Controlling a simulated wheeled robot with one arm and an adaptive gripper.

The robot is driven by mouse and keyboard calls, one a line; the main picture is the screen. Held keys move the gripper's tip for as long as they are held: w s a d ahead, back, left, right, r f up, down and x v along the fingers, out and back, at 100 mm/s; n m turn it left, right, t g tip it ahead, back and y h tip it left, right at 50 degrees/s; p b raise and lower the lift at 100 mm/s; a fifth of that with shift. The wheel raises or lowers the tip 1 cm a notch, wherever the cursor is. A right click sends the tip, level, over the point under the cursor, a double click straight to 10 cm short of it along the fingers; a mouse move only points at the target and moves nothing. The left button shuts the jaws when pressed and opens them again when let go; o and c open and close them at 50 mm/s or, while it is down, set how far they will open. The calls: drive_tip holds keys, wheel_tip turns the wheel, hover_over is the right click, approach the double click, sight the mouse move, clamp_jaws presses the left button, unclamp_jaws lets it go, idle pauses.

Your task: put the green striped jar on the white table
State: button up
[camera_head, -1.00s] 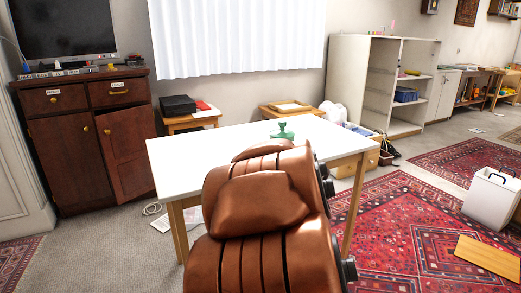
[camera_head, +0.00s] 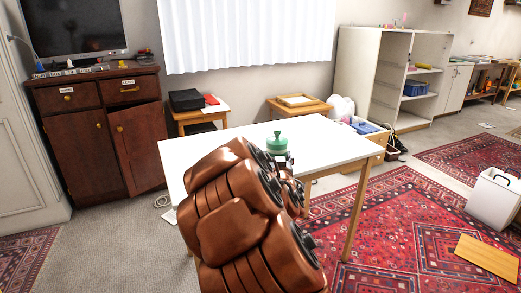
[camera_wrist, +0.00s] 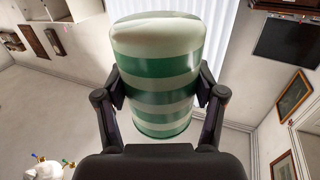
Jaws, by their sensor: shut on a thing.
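The green striped jar (camera_wrist: 155,70), with pale and green bands, fills the middle of the wrist view. My gripper (camera_wrist: 160,92) is shut on it, one finger on each side. In the head view the jar (camera_head: 277,144) shows beyond my brown arm, in front of the white table's top. My gripper (camera_head: 284,161) is partly hidden there behind the arm. The white table (camera_head: 335,142) stands in the middle, its near left part covered by my arm. I cannot tell whether the jar touches the tabletop.
The visible tabletop looks bare to the right of the jar. Behind it are a small side table with a black box (camera_head: 186,99) and a low stand with a tray (camera_head: 298,101). A dark cabinet (camera_head: 97,140) stands left; a white bin (camera_head: 494,195) stands right on the red rug.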

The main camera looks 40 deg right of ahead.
drive_tip(key=shift+w+r+p, duration=0.25)
drive_tip(key=shift+w+p, duration=0.2)
drive_tip(key=shift+p, duration=0.7)
drive_tip(key=shift+w+p, duration=0.1)
drive_tip(key=shift+p, duration=0.25)
drive_tip(key=shift+w+f, duration=0.2)
drive_tip(key=shift+w, duration=0.05)
drive_tip(key=shift+w+d+f, duration=0.15)
drive_tip(key=shift+w+d, duration=0.1)
drive_tip(key=shift+w, duration=1)
drive_tip(key=shift+w+d+f, duration=0.15)
drive_tip(key=shift+w+d, duration=0.1)
drive_tip(key=shift+w, duration=1)
drive_tip(key=shift+w+d+f, duration=0.15)
drive_tip(key=shift+w+d, duration=0.1)
drive_tip(key=shift+w, duration=1)
drive_tip(key=shift+f+b, duration=0.3)
drive_tip(key=shift+f, duration=1.4)
drive_tip(key=shift+f, duration=0.15)
drive_tip(key=o, duration=1.4)
drive_tip(key=shift+c, duration=0.2)
